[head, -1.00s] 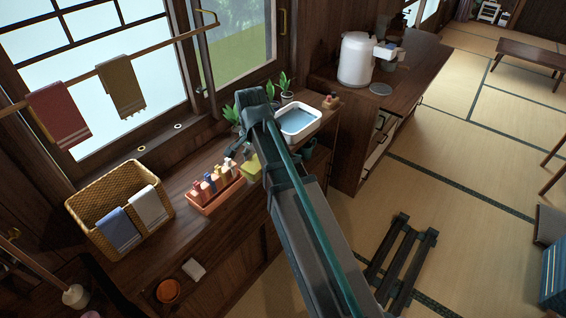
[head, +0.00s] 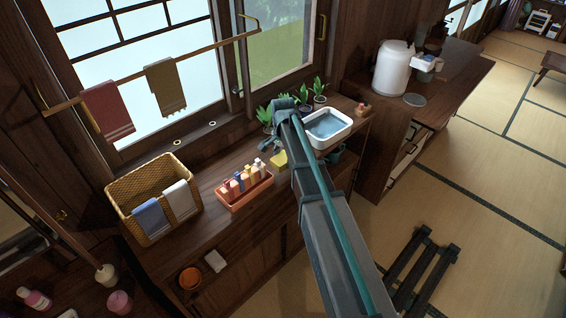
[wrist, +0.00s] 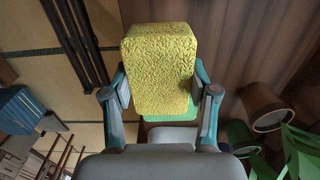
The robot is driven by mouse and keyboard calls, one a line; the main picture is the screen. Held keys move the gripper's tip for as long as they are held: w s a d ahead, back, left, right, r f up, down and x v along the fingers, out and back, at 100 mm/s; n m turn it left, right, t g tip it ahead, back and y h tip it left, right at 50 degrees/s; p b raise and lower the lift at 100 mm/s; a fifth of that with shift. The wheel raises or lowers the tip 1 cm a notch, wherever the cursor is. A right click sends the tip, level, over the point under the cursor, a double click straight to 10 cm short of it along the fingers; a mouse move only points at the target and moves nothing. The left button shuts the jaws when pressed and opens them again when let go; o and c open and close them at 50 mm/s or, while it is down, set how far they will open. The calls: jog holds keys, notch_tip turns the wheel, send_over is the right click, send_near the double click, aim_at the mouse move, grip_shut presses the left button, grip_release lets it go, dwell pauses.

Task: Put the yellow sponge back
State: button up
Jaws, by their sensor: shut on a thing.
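The yellow sponge (wrist: 160,65) has a rough yellow body and a green layer at its lower end in the wrist view. My gripper (wrist: 160,85) is shut on it, with one finger on each side. In the head view the sponge (head: 279,160) shows as a small yellow block beside my arm, between the orange caddy and the white basin. My gripper (head: 270,145) is partly hidden there by my arm. I cannot tell whether the sponge touches the counter.
The orange caddy (head: 231,203) with several bottles stands left of the sponge, and the white basin (head: 342,137) stands right. Potted plants (head: 319,88) line the window side. A wicker basket (head: 122,191) with towels is farther left. The front counter (head: 250,240) has bare room.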

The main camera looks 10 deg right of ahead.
aim_at(283, 164)
jog(key=shift+w+f, duration=0.4)
jog(key=shift+f+p, duration=1)
jog(key=shift+f, duration=0.65)
jog(key=shift+f, duration=0.15)
jog(key=o, duration=1.1)
notch_tip(283, 164, up, 12)
jog(key=b, duration=0.3)
jog(key=shift+r+b, duration=0.2)
jog(key=shift+b, duration=0.15)
